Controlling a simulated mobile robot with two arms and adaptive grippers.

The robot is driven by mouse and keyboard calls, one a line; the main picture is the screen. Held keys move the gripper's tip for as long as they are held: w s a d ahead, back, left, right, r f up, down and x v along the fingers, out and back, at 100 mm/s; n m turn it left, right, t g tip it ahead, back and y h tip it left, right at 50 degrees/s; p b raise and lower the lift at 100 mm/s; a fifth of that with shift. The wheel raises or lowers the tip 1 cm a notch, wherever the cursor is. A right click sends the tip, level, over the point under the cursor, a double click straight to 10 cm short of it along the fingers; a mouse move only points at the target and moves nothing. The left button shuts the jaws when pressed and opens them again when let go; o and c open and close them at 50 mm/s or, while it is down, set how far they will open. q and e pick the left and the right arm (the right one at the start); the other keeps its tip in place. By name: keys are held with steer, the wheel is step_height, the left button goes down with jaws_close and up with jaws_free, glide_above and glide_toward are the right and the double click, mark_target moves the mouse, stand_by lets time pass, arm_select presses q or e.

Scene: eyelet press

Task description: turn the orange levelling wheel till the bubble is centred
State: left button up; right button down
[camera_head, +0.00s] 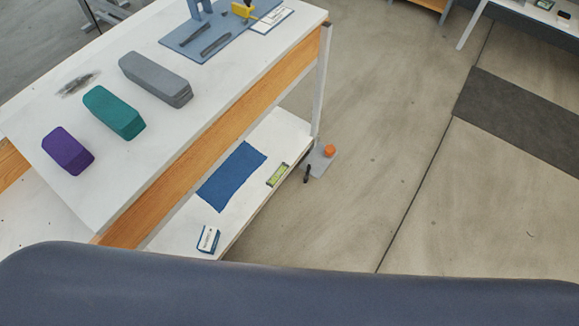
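The orange levelling wheel (330,151) is small and sits low by the foot of the table's near right leg, on a grey plate (320,164). A spirit level with a yellow-green vial (277,175) lies on the white lower shelf, near its right edge. The bubble is too small to tell where it stands in the vial. Neither of my grippers shows in the head view.
The white tabletop (150,45) carries purple (68,151), teal (114,112) and grey (155,78) blocks and a blue mat (222,45) with tools. A blue cloth (232,176) and a small white-and-blue box (208,239) lie on the lower shelf. Floor to the right is clear.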

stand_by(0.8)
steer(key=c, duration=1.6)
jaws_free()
